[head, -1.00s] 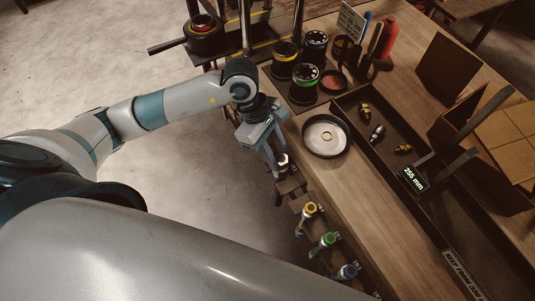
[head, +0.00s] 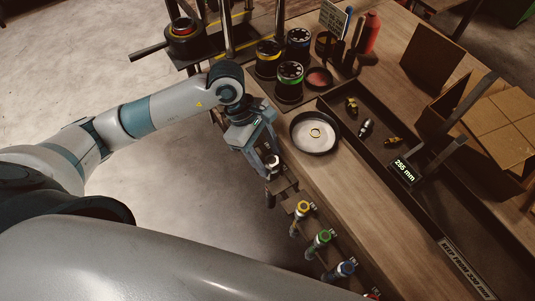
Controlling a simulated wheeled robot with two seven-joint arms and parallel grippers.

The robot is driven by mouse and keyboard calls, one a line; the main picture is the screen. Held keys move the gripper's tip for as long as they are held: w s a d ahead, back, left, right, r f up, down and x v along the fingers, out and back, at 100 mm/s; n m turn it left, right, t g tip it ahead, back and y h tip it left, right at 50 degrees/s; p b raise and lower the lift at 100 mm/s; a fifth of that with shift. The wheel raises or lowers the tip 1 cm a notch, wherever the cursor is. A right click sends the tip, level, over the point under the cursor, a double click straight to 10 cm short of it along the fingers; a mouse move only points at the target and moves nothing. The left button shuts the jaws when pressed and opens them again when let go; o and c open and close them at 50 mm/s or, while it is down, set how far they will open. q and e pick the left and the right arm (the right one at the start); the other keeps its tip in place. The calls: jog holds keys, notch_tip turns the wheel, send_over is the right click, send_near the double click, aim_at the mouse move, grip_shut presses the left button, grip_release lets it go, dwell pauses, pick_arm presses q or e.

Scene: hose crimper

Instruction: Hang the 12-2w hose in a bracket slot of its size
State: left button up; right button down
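My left gripper (head: 267,156) points down at the near-left edge of the bench. Its two fingers stand apart on either side of a hose with a silver end fitting (head: 272,163). I cannot tell whether they press on it. This hose is upright at the far end of the row of brackets (head: 285,185), and its dark lower part shows below. Its size label is not readable. Nearer along the row hang hoses with a yellow collar (head: 303,208), a green collar (head: 324,237) and a blue collar (head: 346,267). My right gripper is out of view.
A round dish (head: 314,132) holding a ring sits on the bench beside the gripper. Behind it stand several dark colour-ringed pots (head: 289,78). A long black tray (head: 432,205) holds fittings, with a 255 mm display (head: 404,170). Open boxes (head: 500,125) stand at the right.

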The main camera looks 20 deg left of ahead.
pick_arm(q)
jog(key=shift+a+r, duration=0.2)
jog(key=shift+r, duration=0.2)
jog(key=b+v, duration=0.5)
jog(key=v, duration=1.1)
jog(key=shift+r, duration=0.25)
